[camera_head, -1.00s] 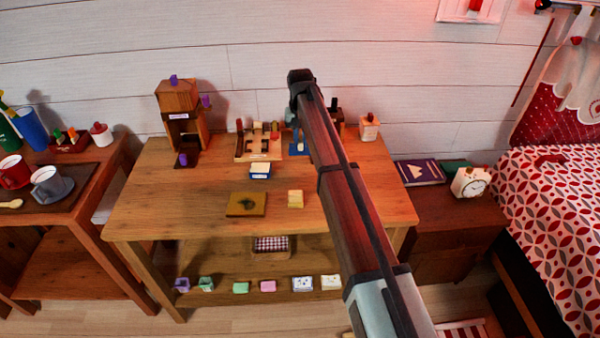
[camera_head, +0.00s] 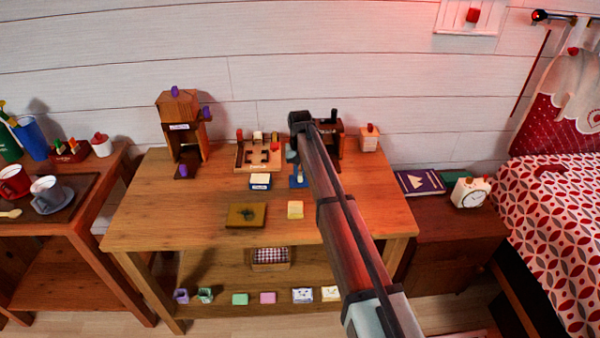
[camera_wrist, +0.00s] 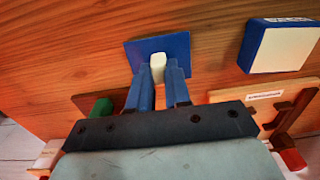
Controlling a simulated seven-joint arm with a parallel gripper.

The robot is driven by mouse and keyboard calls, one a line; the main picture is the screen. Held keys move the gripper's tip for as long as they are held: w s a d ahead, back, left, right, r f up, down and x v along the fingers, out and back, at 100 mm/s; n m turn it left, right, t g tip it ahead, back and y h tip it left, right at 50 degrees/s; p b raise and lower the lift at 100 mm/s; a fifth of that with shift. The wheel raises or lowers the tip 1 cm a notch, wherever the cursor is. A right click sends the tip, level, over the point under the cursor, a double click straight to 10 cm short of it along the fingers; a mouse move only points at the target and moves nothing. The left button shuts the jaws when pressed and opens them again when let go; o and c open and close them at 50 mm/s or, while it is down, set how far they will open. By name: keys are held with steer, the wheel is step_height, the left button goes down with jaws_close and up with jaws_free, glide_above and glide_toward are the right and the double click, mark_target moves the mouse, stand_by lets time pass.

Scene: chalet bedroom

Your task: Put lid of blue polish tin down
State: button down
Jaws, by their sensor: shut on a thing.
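The lid of the blue polish tin is a flat blue square (camera_wrist: 178,45) with a white knob (camera_wrist: 158,66). My gripper (camera_wrist: 160,80) is shut on the knob in the wrist view, its two blue fingers either side of it. In the head view the lid (camera_head: 298,183) shows low beside my arm, over the wooden table (camera_head: 150,225); I cannot tell whether it touches the wood. The blue tin (camera_head: 260,182), with a pale top face, stands to its left. The tin also shows at the upper right of the wrist view (camera_wrist: 282,48).
A wooden rack (camera_head: 245,165) with small pieces stands behind the tin. A brown mat with a dark patch (camera_head: 235,222) and a cream block (camera_head: 295,209) lie in front. A wooden tower (camera_head: 172,107) stands back left. The table's left front is clear.

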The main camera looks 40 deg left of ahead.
mark_target(300, 174)
steer(key=shift+f, duration=0.3)
steer(key=c, duration=1.1)
jaws_free()
steer(key=shift+r, duration=0.1)
step_height(300, 174, up, 12)
steer(key=shift+r, duration=0.1)
